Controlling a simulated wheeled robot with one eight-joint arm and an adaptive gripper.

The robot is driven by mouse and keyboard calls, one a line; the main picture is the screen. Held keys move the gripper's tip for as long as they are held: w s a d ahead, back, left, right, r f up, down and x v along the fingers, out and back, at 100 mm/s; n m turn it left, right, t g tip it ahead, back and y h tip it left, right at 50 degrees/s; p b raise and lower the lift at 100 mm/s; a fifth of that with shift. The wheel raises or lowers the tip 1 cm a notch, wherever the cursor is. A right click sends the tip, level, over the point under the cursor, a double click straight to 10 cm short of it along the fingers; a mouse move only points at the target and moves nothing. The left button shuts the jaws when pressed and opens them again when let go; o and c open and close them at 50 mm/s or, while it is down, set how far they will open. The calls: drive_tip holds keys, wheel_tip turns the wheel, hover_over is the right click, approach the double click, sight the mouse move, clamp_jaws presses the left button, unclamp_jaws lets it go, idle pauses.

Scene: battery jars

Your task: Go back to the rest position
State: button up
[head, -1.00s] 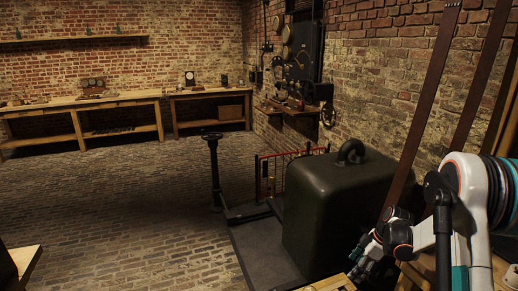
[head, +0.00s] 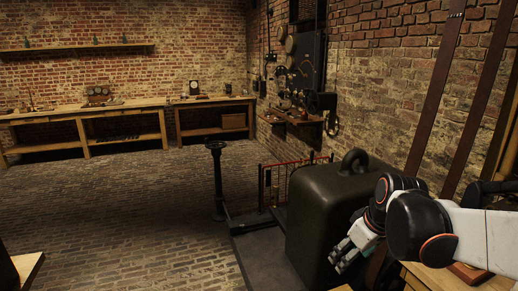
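My arm, with white links and black joints ringed in orange, reaches in from the right edge in the head view. My gripper (head: 343,252) is at its left end, in front of the right side of a large dark green weight (head: 318,212) with a ring on top. The gripper's fingers are small and partly in shadow, so I cannot tell whether they are open or shut. I see nothing clearly held in it. No battery jars can be made out near it.
The dark weight stands on a floor platform (head: 262,262) beside a black post (head: 216,180) and a red railing (head: 285,180). A wooden table (head: 440,279) is below my arm. Workbenches (head: 80,112) line the back wall. The brick floor (head: 120,205) at left is clear.

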drive_tip(key=s+a+r+m+t, duration=0.1)
drive_tip(key=s+m, duration=0.2)
drive_tip(key=s, duration=0.5)
drive_tip(key=s+a+m+t+h, duration=0.1)
drive_tip(key=s+a+m, duration=0.1)
drive_tip(key=s, duration=0.6)
drive_tip(key=shift+s+r+m+t, duration=0.35)
drive_tip(key=shift+m+t, duration=0.05)
drive_tip(key=shift+m, duration=0.1)
